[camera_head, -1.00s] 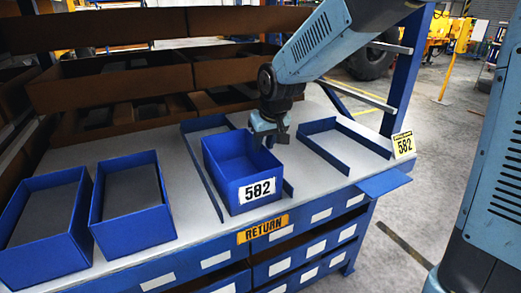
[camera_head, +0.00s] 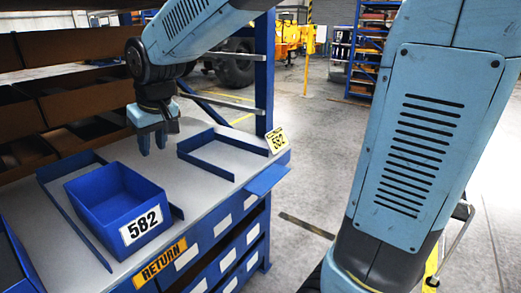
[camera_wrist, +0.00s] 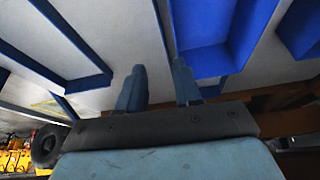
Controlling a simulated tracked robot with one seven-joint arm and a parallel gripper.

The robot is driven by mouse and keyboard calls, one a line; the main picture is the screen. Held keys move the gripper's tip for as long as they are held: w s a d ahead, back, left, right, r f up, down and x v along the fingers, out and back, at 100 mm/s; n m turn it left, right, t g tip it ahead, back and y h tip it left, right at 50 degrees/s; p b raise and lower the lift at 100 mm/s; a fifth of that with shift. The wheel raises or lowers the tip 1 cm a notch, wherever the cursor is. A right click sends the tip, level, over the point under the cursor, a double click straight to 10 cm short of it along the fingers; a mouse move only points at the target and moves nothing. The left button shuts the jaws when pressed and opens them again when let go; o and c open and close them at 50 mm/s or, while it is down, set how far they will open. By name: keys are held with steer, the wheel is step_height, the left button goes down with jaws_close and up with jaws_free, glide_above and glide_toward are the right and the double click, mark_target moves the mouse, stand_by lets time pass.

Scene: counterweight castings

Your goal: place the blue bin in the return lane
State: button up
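The blue bin (camera_head: 118,205), open-topped with a white 582 label, stands upright on the grey bench top. It sits between the low blue rails of the return lane (camera_head: 75,214), behind the yellow RETURN label (camera_head: 160,262) on the bench front. The bin also shows in the wrist view (camera_wrist: 205,35). My gripper (camera_head: 153,146) is above the bench, beyond the bin's back right corner, and is clear of it. In the wrist view its two fingers (camera_wrist: 158,88) are apart with nothing between them.
Part of another blue bin (camera_head: 12,262) shows at the left edge. Brown shelf bins (camera_head: 75,95) stand behind the bench.

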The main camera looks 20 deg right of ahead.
steer(key=s+d+m+h, duration=0.1)
steer(key=s+d+m, duration=0.2)
steer(key=s+d, duration=0.6)
steer(key=s+d+r+m+t+h, duration=0.1)
steer(key=s+d+m, duration=0.1)
steer(key=s+d, duration=0.7)
steer(key=d, duration=0.5)
steer(key=shift+r+m+t, duration=0.15)
steer(key=shift+m+t, duration=0.15)
steer(key=shift+m, duration=0.1)
